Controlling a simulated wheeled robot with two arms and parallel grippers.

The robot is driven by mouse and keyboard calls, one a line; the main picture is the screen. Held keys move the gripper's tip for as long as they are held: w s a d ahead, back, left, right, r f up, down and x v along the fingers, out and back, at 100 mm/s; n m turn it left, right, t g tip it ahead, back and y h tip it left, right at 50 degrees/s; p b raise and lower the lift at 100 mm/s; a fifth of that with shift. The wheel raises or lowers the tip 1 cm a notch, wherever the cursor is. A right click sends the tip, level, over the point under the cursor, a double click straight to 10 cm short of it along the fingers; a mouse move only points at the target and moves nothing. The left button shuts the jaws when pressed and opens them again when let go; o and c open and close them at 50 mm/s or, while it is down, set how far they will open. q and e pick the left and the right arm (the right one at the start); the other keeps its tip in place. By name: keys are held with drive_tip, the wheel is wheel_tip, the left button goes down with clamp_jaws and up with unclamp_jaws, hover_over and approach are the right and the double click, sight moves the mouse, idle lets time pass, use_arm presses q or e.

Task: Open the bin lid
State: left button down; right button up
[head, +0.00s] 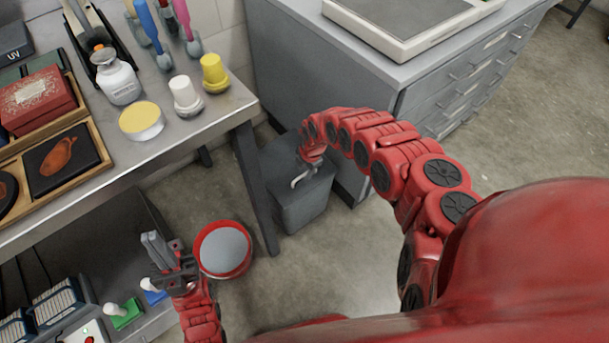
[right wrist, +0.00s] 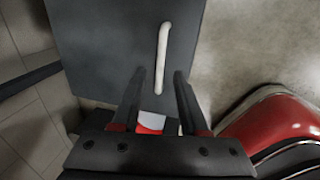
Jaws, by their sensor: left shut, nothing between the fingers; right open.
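The grey bin (head: 300,205) stands on the floor beside the drawer cabinet, with its lid (right wrist: 100,55) closed as far as I can see. A pale bar handle (head: 303,176) sits on the lid; it also shows in the right wrist view (right wrist: 163,55). My right gripper (right wrist: 157,78) is open above the lid, its fingertips on either side of the handle's near end. I cannot tell whether they touch it. In the head view my right arm hides most of that gripper. My left gripper (head: 152,243) is shut and empty, away from the bin.
A workbench (head: 190,130) with bottles, brushes and boxes stands at the left, its leg (head: 256,190) close to the bin. A grey drawer cabinet (head: 290,65) stands behind the bin. A lower shelf at left holds stamps and boxes.

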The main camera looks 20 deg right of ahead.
drive_tip(key=shift+w+f, duration=0.2)
drive_tip(key=shift+f, duration=0.75)
clamp_jaws()
idle(0.8)
